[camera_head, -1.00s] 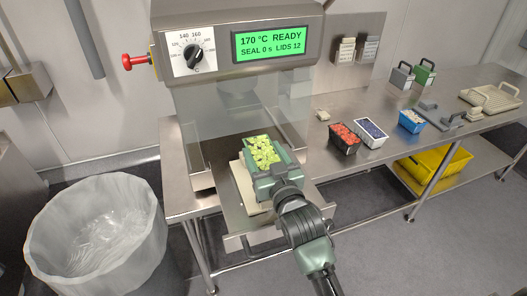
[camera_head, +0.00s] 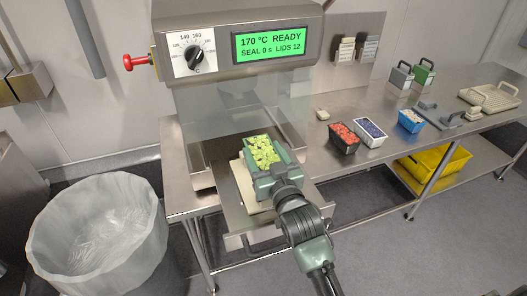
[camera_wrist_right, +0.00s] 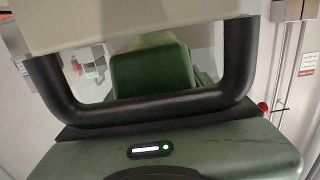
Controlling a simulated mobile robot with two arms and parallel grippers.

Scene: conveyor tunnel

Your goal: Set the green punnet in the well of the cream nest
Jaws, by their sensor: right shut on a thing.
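The green punnet (camera_head: 263,154), filled with pale green pieces, shows in the head view at the front of the sealing machine. My right gripper (camera_head: 275,180) is shut on its near side. The cream nest (camera_head: 242,183) lies beneath it, with its left edge and near left corner visible. The punnet and gripper cover the well, so I cannot tell whether the punnet is seated or just above it. In the right wrist view, the gripper's green body fills the bottom, and a cream surface crosses the top. My left gripper is not in view.
The sealing machine (camera_head: 238,45) stands over the nest, with a red knob (camera_head: 134,62) at its left. A lined bin (camera_head: 95,235) stands at left. A yellow crate (camera_head: 435,170) is below.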

